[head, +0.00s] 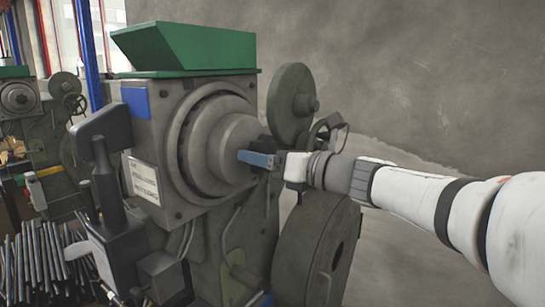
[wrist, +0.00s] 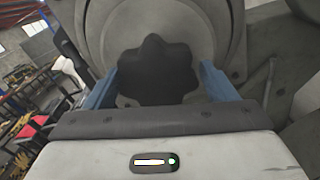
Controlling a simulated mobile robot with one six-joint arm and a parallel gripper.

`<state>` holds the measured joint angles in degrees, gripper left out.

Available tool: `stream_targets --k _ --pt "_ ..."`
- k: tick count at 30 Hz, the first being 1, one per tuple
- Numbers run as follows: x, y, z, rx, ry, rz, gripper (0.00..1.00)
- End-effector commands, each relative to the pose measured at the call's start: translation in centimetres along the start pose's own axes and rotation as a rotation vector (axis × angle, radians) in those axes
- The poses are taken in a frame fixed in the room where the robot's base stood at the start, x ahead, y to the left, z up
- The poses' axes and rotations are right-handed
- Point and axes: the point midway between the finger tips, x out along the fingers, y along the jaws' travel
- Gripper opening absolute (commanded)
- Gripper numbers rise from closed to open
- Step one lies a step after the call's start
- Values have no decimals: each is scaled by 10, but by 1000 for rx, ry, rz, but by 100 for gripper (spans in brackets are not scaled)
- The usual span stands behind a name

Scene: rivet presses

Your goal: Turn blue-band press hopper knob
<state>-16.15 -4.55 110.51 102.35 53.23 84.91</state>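The blue-band press (head: 225,130) fills the middle of the head view, with a blue patch (head: 135,102) on its upper left corner and a green hopper (head: 185,47) on top. A dark lobed knob (wrist: 155,72) shows in the wrist view in front of a round grey hub. My gripper (head: 250,158) is at the hub's front in the head view, where it hides most of the knob. In the wrist view my gripper (wrist: 158,82) has its blue fingers apart, one on each side of the knob.
A grey disc (head: 293,103) and a handwheel stand right of the hub, with a large flywheel (head: 316,255) below. A dark control box with a lever (head: 105,170) is on the press's left. Another press (head: 50,130) with a yellow band stands farther left, near metal rods.

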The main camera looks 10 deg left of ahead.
Motion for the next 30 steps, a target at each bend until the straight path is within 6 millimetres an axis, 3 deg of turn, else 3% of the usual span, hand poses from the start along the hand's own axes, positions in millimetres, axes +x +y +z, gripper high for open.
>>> stream_targets --k 13,14,23,30 --pt "-1 -1 0 0 0 -2 42" --pt "10 4 -2 1 1 2 40" --pt "0 -1 -3 -43 0 -2 40" --pt "0 -3 -7 -185 1 -3 40"
